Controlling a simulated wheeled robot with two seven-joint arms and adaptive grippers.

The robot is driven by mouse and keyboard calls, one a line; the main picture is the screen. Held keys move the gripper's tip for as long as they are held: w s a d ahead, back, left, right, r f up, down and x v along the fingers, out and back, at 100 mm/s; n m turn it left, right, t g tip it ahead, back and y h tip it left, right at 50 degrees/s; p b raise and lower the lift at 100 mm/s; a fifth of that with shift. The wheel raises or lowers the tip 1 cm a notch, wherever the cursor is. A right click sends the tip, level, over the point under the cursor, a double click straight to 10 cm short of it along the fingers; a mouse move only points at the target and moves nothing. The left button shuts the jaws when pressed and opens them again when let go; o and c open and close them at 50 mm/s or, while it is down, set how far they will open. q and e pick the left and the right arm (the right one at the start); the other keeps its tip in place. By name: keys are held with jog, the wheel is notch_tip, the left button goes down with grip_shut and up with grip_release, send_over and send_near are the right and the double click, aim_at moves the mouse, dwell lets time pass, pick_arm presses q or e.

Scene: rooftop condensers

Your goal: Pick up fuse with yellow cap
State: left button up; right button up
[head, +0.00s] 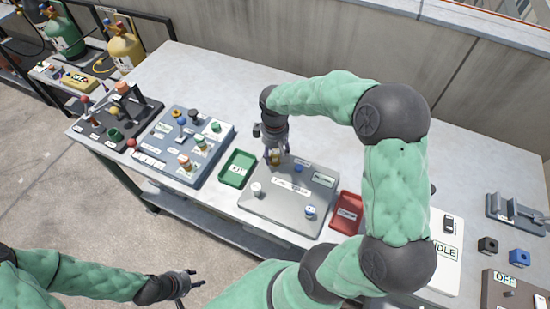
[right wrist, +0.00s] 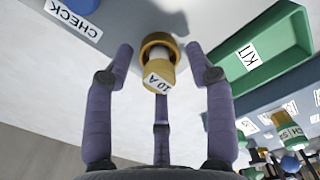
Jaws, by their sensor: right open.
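The fuse with the yellow cap (right wrist: 158,62) stands in the right wrist view with a white "10 A" label on its side. In the head view it shows small (head: 275,157) at the back left of a grey board (head: 265,205). My right gripper (right wrist: 162,70) is open, its fingers spread around the fuse, with gaps visible on both sides. In the head view the right gripper (head: 273,150) hangs down over the fuse and partly hides it. My left gripper (head: 190,284) is open and empty, low in front of the table.
The grey board also carries a white-topped piece (head: 256,189) and blue-topped pieces (head: 309,211). A green KIT tray (head: 238,168) lies left of it, a red tray (head: 346,212) right. A blue-grey panel (head: 180,145) with several fuses stands further left. My right arm hides table behind it.

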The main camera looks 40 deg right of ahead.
grip_shut()
jog(key=shift+r, duration=0.1)
